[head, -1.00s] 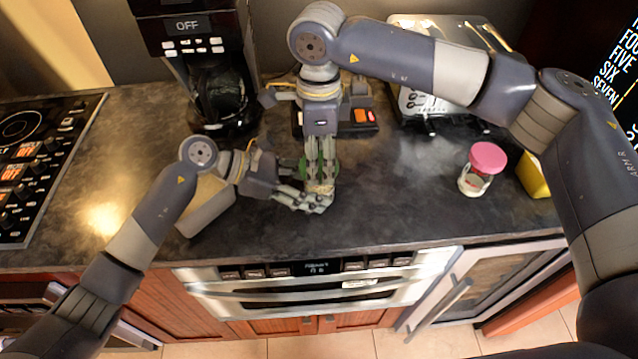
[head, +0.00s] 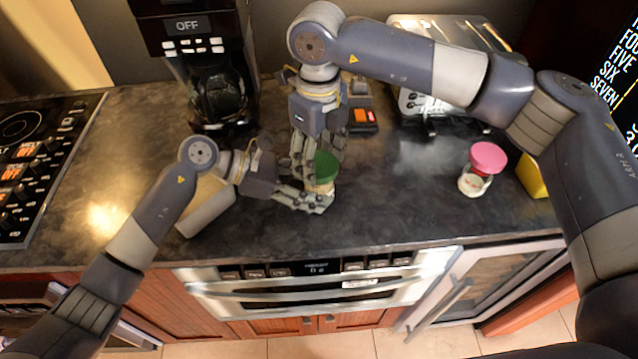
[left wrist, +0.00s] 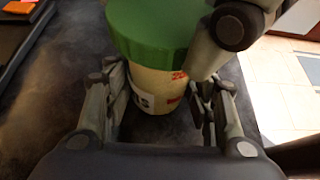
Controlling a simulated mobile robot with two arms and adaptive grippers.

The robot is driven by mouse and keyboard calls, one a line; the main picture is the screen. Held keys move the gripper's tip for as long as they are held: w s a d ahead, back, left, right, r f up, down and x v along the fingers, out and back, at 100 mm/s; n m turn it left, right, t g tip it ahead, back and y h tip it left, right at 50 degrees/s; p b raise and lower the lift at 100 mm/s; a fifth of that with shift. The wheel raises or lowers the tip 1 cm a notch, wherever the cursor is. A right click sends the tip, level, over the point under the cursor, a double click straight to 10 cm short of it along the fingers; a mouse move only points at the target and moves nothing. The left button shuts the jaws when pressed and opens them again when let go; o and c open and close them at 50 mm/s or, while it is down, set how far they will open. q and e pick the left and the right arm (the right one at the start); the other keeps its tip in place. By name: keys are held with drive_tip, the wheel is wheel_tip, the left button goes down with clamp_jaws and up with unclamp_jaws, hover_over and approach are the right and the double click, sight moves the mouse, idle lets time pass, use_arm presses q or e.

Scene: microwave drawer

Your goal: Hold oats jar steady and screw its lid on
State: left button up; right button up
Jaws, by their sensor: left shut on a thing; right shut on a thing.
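The oats jar, with a cream body (left wrist: 160,88) and a green lid (head: 326,167), stands upright on the counter. The lid sits on top of the jar, and it also shows large in the left wrist view (left wrist: 150,30). My left gripper (head: 318,200) is shut around the jar body, with a finger on each side in the left wrist view (left wrist: 160,105). My right gripper (head: 318,155) reaches down from above and is shut on the lid. One of its fingers shows beside the lid at upper right in the left wrist view. The lid's seam is partly hidden.
A jar with a pink lid (head: 488,157) stands to the right, near a yellow object (head: 533,176). A coffee maker (head: 205,80) and a toaster (head: 440,105) stand at the back. A stovetop (head: 40,165) is at left. The counter (head: 410,200) is clear between the oats jar and the pink-lidded jar.

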drive_tip(key=o, duration=1.1)
drive_tip(key=n, duration=0.4)
drive_tip(key=shift+n, duration=0.3)
drive_tip(key=n, duration=0.4)
drive_tip(key=shift+n, duration=0.3)
drive_tip(key=n, duration=0.4)
drive_tip(key=shift+n, duration=0.3)
drive_tip(key=n, duration=0.4)
drive_tip(key=shift+n, duration=0.4)
